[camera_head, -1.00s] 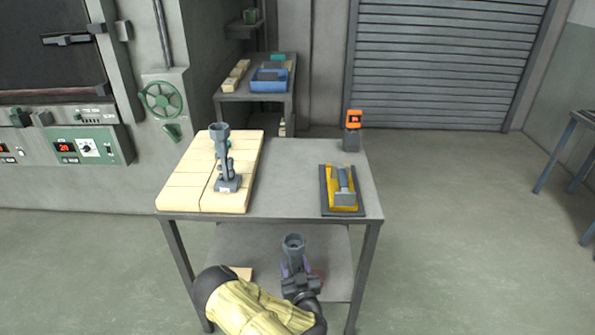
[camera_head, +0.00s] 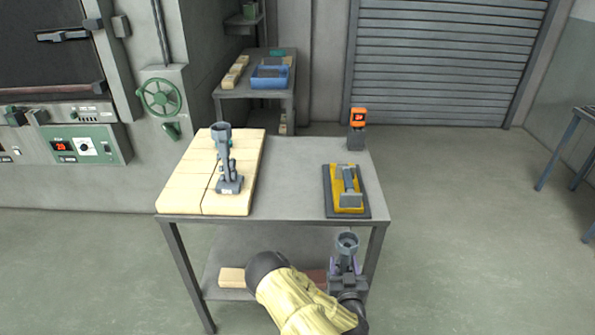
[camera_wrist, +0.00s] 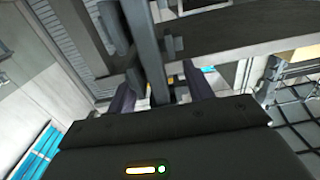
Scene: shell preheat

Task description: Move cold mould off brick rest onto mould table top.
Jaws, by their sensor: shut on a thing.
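My gripper (camera_head: 347,268) is shut on a grey mould (camera_head: 347,242) with a round cup on top. The mould is upright, in front of the table's right front corner and apart from its top; its lower part is hidden by the gripper. The wrist view shows a grey upright part of the mould (camera_wrist: 146,45) between my fingers (camera_wrist: 160,95). A second, similar grey mould (camera_head: 224,150) stands upright on the cream brick rest (camera_head: 185,185) at the left of the grey table top (camera_head: 285,185). I cannot tell from looks which mould is cold.
A yellow-and-grey tool on a dark plate (camera_head: 331,205) lies on the table's right side, with an orange-topped device (camera_head: 357,118) behind it. The table's middle is clear. A loose brick (camera_head: 231,277) lies on the lower shelf. A blue tray (camera_head: 256,83) is on a back table.

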